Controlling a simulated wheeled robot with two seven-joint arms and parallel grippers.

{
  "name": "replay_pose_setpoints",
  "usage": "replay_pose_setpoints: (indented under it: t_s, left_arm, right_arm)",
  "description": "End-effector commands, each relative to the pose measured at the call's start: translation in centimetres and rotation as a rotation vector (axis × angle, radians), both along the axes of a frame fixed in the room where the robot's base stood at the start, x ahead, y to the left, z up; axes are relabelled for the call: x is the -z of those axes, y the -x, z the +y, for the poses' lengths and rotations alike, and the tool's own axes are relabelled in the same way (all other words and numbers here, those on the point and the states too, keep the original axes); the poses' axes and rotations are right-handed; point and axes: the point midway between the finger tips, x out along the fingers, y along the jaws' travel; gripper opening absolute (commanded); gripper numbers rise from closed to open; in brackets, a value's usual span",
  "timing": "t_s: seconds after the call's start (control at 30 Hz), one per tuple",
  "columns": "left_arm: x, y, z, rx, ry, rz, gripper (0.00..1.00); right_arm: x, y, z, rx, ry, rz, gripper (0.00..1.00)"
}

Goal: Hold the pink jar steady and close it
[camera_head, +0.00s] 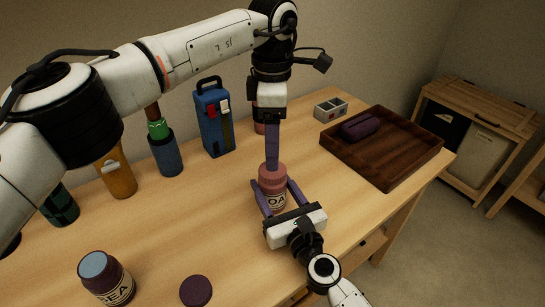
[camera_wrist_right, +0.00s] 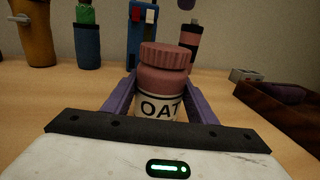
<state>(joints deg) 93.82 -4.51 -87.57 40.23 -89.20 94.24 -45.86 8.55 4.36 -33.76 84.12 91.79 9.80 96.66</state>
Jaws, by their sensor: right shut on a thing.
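The pink jar (camera_head: 274,199) stands upright near the table's middle, its white label reading "OAT" in the wrist view (camera_wrist_right: 158,106). A pink ribbed lid (camera_wrist_right: 165,56) sits on its top; I cannot tell how tightly. My right gripper (camera_head: 274,196) is shut on the jar's body from the front, one finger on each side. My left gripper (camera_head: 272,166) points straight down over the jar.
A dark jar (camera_head: 107,280) with a light blue top and a dark purple disc (camera_head: 196,291) are at the front left. A wooden tray (camera_head: 418,162) lies right.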

Motion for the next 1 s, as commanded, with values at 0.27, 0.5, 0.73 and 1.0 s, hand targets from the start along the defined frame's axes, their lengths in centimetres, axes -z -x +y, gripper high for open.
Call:
replay_pose_setpoints:
  t_s: [0.27,0.5,0.73,1.0]
  left_arm:
    - [-4.6,0.0,0.0,0.001,0.000,0.000,0.70]
    - [-5.5,0.1,0.0,0.002,0.000,0.001,0.70]
    - [-5.4,0.0,0.0,0.002,0.000,0.001,0.70]
    - [-5.4,0.0,0.0,0.001,0.000,0.001,0.70]
  right_arm:
    - [0.0,0.0,0.0,0.001,0.000,0.000,0.00]
    - [0.0,0.0,0.0,0.001,0.000,0.000,0.00]
    - [0.0,0.0,0.0,0.001,0.000,0.000,0.60]
    - [0.0,0.0,0.0,0.000,0.000,0.000,0.74]
